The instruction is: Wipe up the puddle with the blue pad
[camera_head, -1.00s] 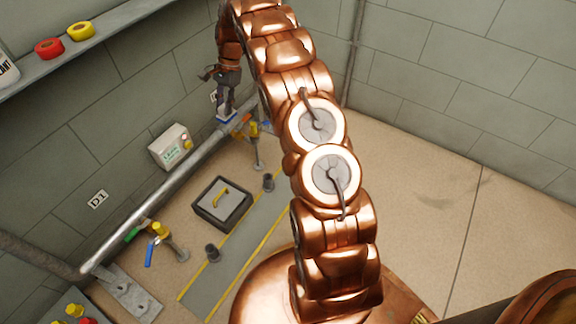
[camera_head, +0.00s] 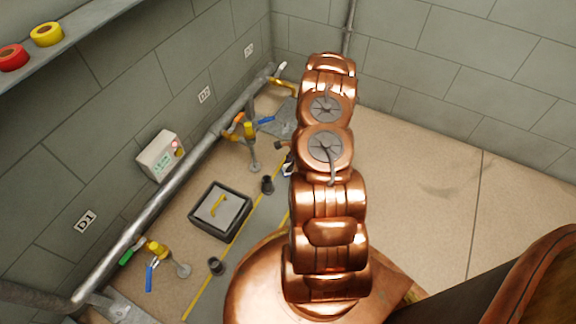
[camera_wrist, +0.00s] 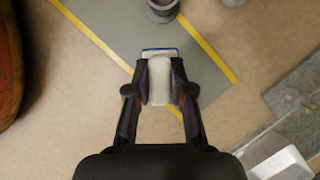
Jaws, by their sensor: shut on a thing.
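My gripper (camera_wrist: 160,78) is shut on the blue pad (camera_wrist: 160,51), seen from above in the wrist view. The pad's pale grip lies between the fingers and a blue edge shows beyond the fingertips. They are above the floor near the grey strip and its yellow line. In the head view the pad (camera_head: 287,170) shows as a small blue and white bit beside my arm, which hides most of the gripper. I cannot make out the puddle clearly in either view.
A long pipe (camera_head: 180,165) runs along the left wall with coloured valves (camera_head: 243,128). A framed hatch (camera_head: 219,207) and dark stubs (camera_head: 267,185) stand by the grey strip. Open floor (camera_head: 420,220) lies to the right, with a faint dark mark.

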